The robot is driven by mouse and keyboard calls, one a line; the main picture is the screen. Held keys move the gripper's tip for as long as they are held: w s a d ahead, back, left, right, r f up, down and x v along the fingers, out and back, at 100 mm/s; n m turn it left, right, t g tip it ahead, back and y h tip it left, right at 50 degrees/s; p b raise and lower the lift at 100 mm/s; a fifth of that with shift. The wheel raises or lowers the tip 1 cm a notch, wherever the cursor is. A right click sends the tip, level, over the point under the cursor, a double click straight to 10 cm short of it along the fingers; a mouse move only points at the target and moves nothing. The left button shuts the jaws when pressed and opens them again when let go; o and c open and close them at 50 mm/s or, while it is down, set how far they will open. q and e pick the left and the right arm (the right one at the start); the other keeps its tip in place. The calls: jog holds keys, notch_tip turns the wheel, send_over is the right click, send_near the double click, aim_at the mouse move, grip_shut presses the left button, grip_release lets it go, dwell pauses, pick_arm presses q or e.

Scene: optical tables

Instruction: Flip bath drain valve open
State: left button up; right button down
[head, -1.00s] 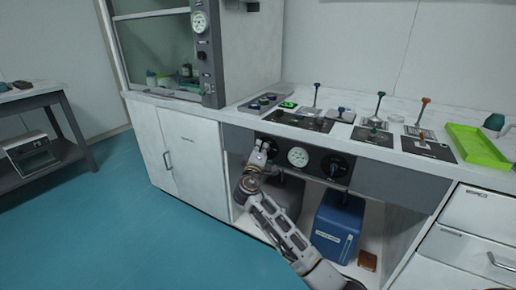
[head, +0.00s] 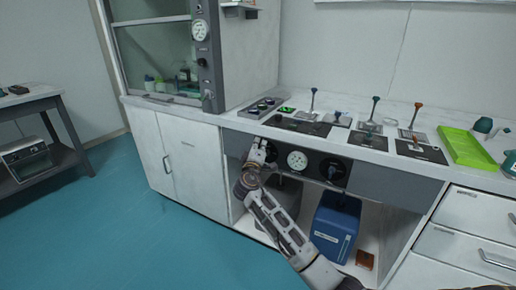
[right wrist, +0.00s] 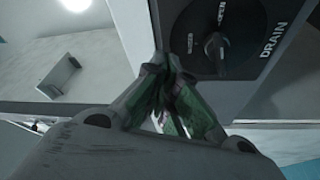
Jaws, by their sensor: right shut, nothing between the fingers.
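The drain valve is a round black dial with a dark knob (right wrist: 215,45) on a grey panel, marked DRAIN, in the right wrist view. OPEN is lettered near the dial's top edge, with another small word at its left. I cannot tell clearly which word the knob points to. My right gripper (right wrist: 170,92) is shut and empty, its fingertips close to the dial's lower left edge; I cannot tell whether they touch. In the head view my right gripper (head: 258,146) is at the left dial of the front panel and hides much of it. My left gripper is out of view.
A white gauge (head: 297,160) and another black dial (head: 333,169) sit to the right on the same panel. Above is a worktop with several upright levers and a green tray (head: 470,147). A blue box (head: 334,228) stands below.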

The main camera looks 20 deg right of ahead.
jog(key=shift+w+r, duration=0.1)
jog(key=shift+r, duration=0.25)
jog(key=shift+a, duration=0.2)
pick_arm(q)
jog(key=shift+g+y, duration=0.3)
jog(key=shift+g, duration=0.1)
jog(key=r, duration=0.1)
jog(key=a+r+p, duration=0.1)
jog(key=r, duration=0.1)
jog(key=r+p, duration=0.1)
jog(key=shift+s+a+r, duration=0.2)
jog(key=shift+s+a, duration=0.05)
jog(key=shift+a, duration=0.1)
pick_arm(e)
jog(key=s+a+f, duration=0.3)
jog(key=s+a, duration=0.3)
jog(key=shift+s+a, duration=0.25)
jog(key=shift+a, duration=0.05)
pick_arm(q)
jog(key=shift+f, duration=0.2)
pick_arm(e)
jog(key=shift+f, duration=0.1)
